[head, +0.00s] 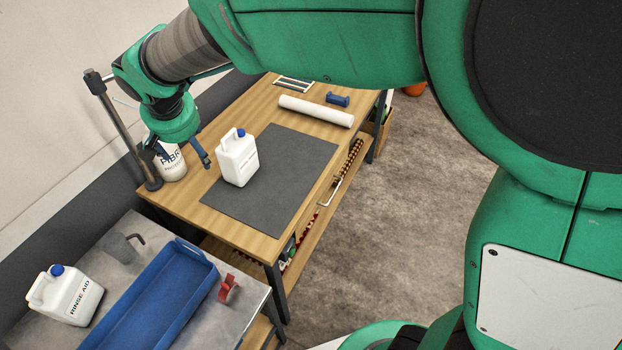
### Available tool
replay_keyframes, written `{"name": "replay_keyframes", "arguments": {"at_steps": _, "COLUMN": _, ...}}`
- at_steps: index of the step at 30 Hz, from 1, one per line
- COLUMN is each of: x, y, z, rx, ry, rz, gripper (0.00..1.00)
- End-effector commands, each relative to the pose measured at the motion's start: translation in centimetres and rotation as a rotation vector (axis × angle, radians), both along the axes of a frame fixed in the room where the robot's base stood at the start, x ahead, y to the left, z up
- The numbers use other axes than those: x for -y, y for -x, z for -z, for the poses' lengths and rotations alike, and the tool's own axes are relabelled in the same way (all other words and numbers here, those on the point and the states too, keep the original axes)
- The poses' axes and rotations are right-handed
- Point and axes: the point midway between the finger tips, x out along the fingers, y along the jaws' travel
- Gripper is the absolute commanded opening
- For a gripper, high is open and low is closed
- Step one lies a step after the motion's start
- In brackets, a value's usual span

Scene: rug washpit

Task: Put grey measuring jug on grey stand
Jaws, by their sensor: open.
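A small grey vessel with a dark bent handle, which looks like the grey measuring jug (121,248), is on the grey-topped side table between the rinse aid canister and the blue tray. A dark grey upright post on a round foot, possibly the grey stand (128,138), is at the wooden table's back left corner. My gripper (179,155) is open, pointing down above the wooden table's left end. It is right of the post and in front of a white labelled container (172,170), partly hiding it. The jug is well below and left of my gripper in the picture.
A white canister with a blue cap (238,160) stands on a dark grey mat (290,165). A white roll (316,110) and a blue object (338,99) lie behind. The side table (215,315) holds a rinse aid canister (65,295), blue tray (150,300) and red tape (228,290).

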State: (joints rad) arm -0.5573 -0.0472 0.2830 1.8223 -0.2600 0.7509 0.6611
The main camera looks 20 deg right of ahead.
Motion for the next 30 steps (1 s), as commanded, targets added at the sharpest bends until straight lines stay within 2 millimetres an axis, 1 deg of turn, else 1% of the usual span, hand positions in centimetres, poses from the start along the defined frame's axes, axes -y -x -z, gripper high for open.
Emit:
{"name": "replay_keyframes", "arguments": {"at_steps": 1, "x": 2.4, "y": 0.7, "z": -1.2, "rx": 0.005, "ry": -0.002, "rz": 0.009, "gripper": 0.8}}
{"name": "replay_keyframes", "arguments": {"at_steps": 6, "x": 8.9, "y": 3.6, "z": -4.2, "rx": 0.015, "ry": -0.005, "rz": 0.023, "gripper": 0.8}}
{"name": "replay_keyframes", "arguments": {"at_steps": 9, "x": 12.4, "y": 5.7, "z": -5.6, "rx": 0.02, "ry": -0.005, "rz": 0.03, "gripper": 0.8}}
{"name": "replay_keyframes", "arguments": {"at_steps": 11, "x": 14.4, "y": 7.1, "z": -6.3, "rx": 0.023, "ry": -0.006, "rz": 0.034, "gripper": 0.8}}
{"name": "replay_keyframes", "arguments": {"at_steps": 12, "x": 15.7, "y": 8.1, "z": -6.7, "rx": 0.026, "ry": -0.007, "rz": 0.037, "gripper": 0.8}}
{"name": "replay_keyframes", "arguments": {"at_steps": 15, "x": 18.6, "y": 10.6, "z": -7.5, "rx": 0.034, "ry": -0.007, "rz": 0.042, "gripper": 0.8}}
{"name": "replay_keyframes", "arguments": {"at_steps": 18, "x": 21.4, "y": 13.3, "z": -8.1, "rx": 0.042, "ry": -0.007, "rz": 0.048, "gripper": 0.8}}
{"name": "replay_keyframes", "arguments": {"at_steps": 23, "x": 25.1, "y": 17.8, "z": -8.4, "rx": 0.058, "ry": -0.006, "rz": 0.054, "gripper": 0.8}}
{"name": "replay_keyframes", "arguments": {"at_steps": 24, "x": 25.9, "y": 18.9, "z": -8.4, "rx": 0.061, "ry": -0.006, "rz": 0.056, "gripper": 0.8}}
{"name": "replay_keyframes", "arguments": {"at_steps": 27, "x": 27.6, "y": 21.8, "z": -8.2, "rx": 0.073, "ry": -0.004, "rz": 0.059, "gripper": 0.8}}
{"name": "replay_keyframes", "arguments": {"at_steps": 30, "x": 29.0, "y": 24.3, "z": -7.8, "rx": 0.085, "ry": -0.002, "rz": 0.061, "gripper": 0.8}}
